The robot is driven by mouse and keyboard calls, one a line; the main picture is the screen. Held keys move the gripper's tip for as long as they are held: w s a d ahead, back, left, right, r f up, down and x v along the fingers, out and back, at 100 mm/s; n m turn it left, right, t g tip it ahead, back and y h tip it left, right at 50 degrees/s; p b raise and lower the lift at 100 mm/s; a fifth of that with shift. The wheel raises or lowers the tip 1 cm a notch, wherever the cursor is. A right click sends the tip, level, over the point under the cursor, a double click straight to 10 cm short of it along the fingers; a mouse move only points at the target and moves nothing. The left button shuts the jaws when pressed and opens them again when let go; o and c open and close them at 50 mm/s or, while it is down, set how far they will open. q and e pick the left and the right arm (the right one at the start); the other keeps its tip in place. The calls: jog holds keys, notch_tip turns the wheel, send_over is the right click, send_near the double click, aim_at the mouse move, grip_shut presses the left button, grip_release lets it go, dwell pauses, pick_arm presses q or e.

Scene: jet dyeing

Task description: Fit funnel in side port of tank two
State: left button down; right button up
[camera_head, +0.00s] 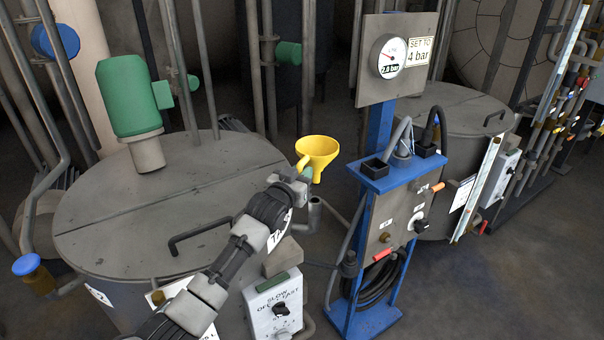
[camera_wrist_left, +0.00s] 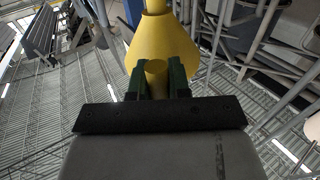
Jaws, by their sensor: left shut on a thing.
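The yellow funnel (camera_head: 317,150) is held up with its wide mouth upward, in front of the right edge of the near tank's lid. My left gripper (camera_head: 304,170) is shut on the funnel's side handle. In the left wrist view the green fingers (camera_wrist_left: 155,80) grip a short yellow stub, with the funnel (camera_wrist_left: 160,50) just beyond. A grey upright pipe end (camera_head: 315,206), which looks like a side port, stands beside the near tank (camera_head: 160,215), below the funnel and apart from it. The tank's label is mostly hidden by my arm. My right gripper is out of view.
A blue stand (camera_head: 352,285) with a control panel, hoses and a pressure gauge (camera_head: 388,57) is right of the funnel. A speed-switch box (camera_head: 274,305) is below. A green motor (camera_head: 134,97) tops the near tank. Another tank (camera_head: 460,108) stands behind the stand.

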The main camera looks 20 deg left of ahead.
pick_arm(q)
jog(key=shift+r, duration=0.1)
notch_tip(320, 180, down, 6)
jog(key=b, duration=0.3)
jog(key=shift+s+r, duration=0.1)
dwell(1.0)
jog(key=shift+p, duration=0.35)
dwell(0.9)
jog(key=shift+f+b, duration=1.4)
jog(key=shift+f, duration=0.5)
jog(key=c, duration=1)
grip_release()
jog(key=shift+f, duration=0.1)
jog(key=shift+s, duration=0.1)
